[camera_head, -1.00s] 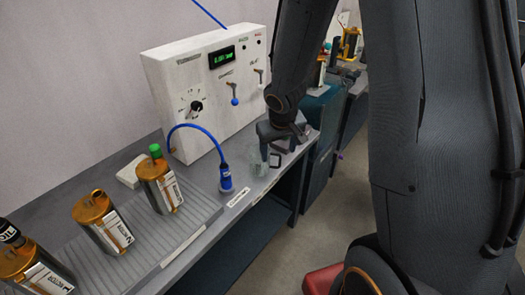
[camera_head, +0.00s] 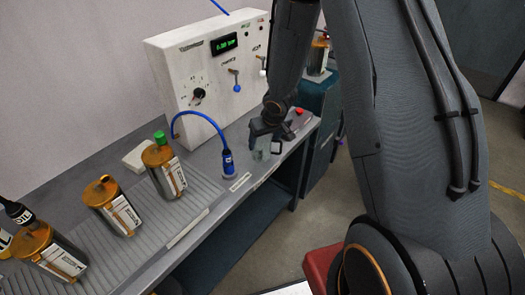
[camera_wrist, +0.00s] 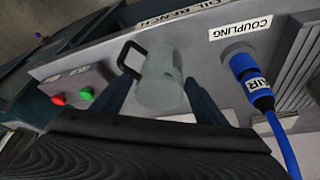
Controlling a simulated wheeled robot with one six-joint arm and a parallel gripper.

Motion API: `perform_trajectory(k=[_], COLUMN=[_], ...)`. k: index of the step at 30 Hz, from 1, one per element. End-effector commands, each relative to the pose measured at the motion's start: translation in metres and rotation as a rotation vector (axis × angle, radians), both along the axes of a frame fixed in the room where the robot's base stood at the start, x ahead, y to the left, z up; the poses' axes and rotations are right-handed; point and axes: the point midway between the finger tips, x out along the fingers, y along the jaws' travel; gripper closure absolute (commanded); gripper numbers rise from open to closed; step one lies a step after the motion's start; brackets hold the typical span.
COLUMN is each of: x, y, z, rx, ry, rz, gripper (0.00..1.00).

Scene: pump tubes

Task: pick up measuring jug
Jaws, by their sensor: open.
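The measuring jug (camera_wrist: 160,85) is a translucent grey-green cup with a dark handle (camera_wrist: 130,55). In the wrist view it stands between the two dark fingers of my gripper (camera_wrist: 160,100), which are apart on either side of it. I cannot tell whether either finger touches it. In the head view the jug (camera_head: 262,148) stands on the bench near its front edge, partly hidden under my gripper (camera_head: 268,132). Its handle points toward the right.
A blue air coupling (camera_head: 228,163) with a hose stands just left of the jug. A white control panel (camera_head: 205,75) rises behind. Several orange-capped canisters (camera_head: 163,172) stand on the ribbed bench at left. A red and green button box (camera_wrist: 75,92) lies near the jug.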

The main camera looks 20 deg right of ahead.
Motion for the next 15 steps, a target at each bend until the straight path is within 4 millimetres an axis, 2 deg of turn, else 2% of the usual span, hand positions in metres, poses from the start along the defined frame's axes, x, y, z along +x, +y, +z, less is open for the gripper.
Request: perform_trajectory(k=[4,9,15], x=[0.003,0.010,0.017], y=[0.001,0.004,0.005], z=[-0.012,-0.037,-0.050], rx=[0.000,0.000,0.000], ry=[0.001,0.002,0.000], rz=[0.000,-0.001,0.000], gripper=[0.34,0.34,0.34])
